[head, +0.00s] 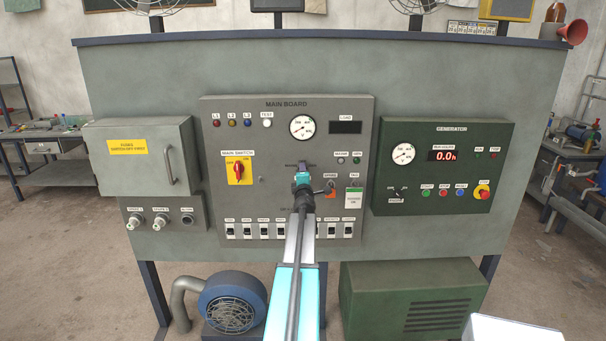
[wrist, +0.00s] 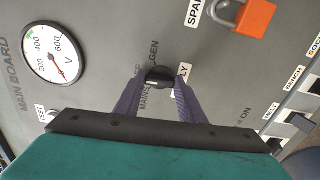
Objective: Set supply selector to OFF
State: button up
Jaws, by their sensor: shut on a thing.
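The supply selector (wrist: 158,78) is a small black knob on the grey main board (wrist: 90,45). In the wrist view, GEN, OFF and MAINS labels stand around it, partly covered by my fingers. My gripper (wrist: 160,82) has its two purple fingers on either side of the knob and is shut on it. I cannot clearly tell which label the knob points to. In the head view, my gripper (head: 302,172) is at the middle of the main board (head: 285,125), and my arm hides the selector.
An orange padlock (wrist: 256,18) hangs close to the selector, by a SPARE label. A row of switches (head: 248,230) runs below. The red main switch (head: 238,170) is to the left, the green generator panel (head: 445,165) to the right. A voltmeter (wrist: 54,54) is near.

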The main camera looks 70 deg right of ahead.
jog(key=shift+m, duration=0.4)
jog(key=o, duration=1)
jog(key=shift+o, duration=0.2)
jog(key=shift+a, duration=0.1)
jog(key=v, duration=1.3)
jog(key=shift+s+a, duration=0.25)
jog(key=shift+a, duration=0.05)
